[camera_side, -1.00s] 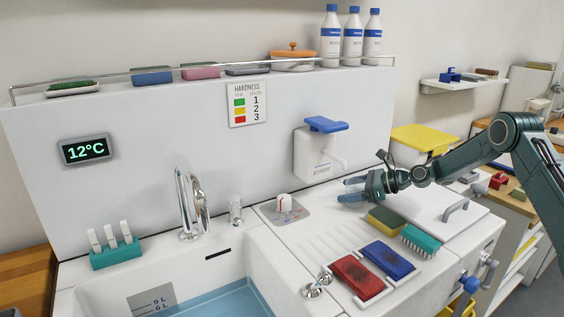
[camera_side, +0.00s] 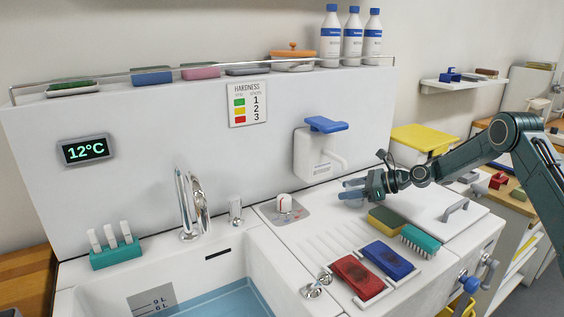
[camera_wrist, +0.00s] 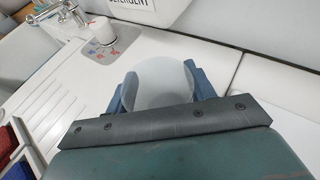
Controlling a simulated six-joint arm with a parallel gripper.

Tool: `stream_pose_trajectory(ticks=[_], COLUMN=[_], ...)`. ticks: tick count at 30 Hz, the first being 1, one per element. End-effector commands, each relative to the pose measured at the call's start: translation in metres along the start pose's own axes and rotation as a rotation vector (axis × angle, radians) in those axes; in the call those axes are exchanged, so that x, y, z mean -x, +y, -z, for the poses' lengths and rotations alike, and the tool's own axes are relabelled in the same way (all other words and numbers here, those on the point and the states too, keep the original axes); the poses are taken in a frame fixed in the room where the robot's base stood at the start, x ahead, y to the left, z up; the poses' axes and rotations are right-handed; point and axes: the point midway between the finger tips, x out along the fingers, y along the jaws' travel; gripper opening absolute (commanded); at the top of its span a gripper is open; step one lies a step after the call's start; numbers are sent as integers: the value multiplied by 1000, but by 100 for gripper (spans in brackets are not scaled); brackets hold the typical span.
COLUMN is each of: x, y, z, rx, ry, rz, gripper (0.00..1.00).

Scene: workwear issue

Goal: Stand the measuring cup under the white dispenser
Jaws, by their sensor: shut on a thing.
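The measuring cup (camera_wrist: 163,76) is a pale, translucent round cup seen between my fingers in the wrist view. My gripper (camera_wrist: 162,90) is shut on it, with one blue finger on each side. In the side view my gripper (camera_side: 349,190) is low over the white worktop, to the right of and in front of the white dispenser (camera_side: 313,158). The cup cannot be clearly made out there. The dispenser has a blue lever on top and a spout to the right. In the wrist view its lower part with the word DETERGENT (camera_wrist: 133,4) shows at the top edge.
A control knob (camera_side: 283,203) stands left of my gripper. A yellow-green sponge (camera_side: 386,220) and a teal brush (camera_side: 420,241) lie close in front of it. Red (camera_side: 357,277) and blue (camera_side: 387,260) pads lie nearer. The sink (camera_side: 215,285) is at the left.

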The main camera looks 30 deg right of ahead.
Motion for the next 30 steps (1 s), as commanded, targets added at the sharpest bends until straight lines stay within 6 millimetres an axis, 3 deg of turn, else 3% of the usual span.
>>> stream_pose_trajectory(ticks=[8,22,30], x=[6,32,38], y=[-1,-3,-3], z=[-16,-78,-92], rx=[4,4,2], ry=[-1,-2,0], rz=[1,1,0], gripper=[32,32,32])
